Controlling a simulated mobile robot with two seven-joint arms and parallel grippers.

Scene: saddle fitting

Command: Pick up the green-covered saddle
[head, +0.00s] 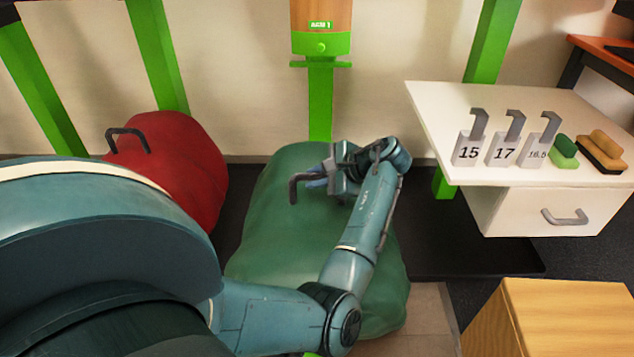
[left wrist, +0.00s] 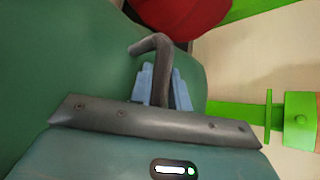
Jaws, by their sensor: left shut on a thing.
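The green-covered saddle (head: 285,235) is a large, bulging green shape in the middle of the head view, and its cover fills the left of the left wrist view (left wrist: 60,60). A dark grey bent handle (head: 294,187) stands out from its top. My left gripper (head: 318,181) is at the top of the saddle, shut on this handle. In the left wrist view the blue fingers (left wrist: 163,85) are on either side of the handle, whose bent end (left wrist: 148,45) sticks out past them. My arm hides part of the saddle's right side. My right gripper is not in view.
A red-covered saddle (head: 185,155) with a similar handle stands to the left. A green post (head: 320,100) with a labelled wooden board rises behind. A white table (head: 435,105) at right bears numbered gauges (head: 503,148) and brushes (head: 600,150). A wooden box (head: 560,310) stands at lower right.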

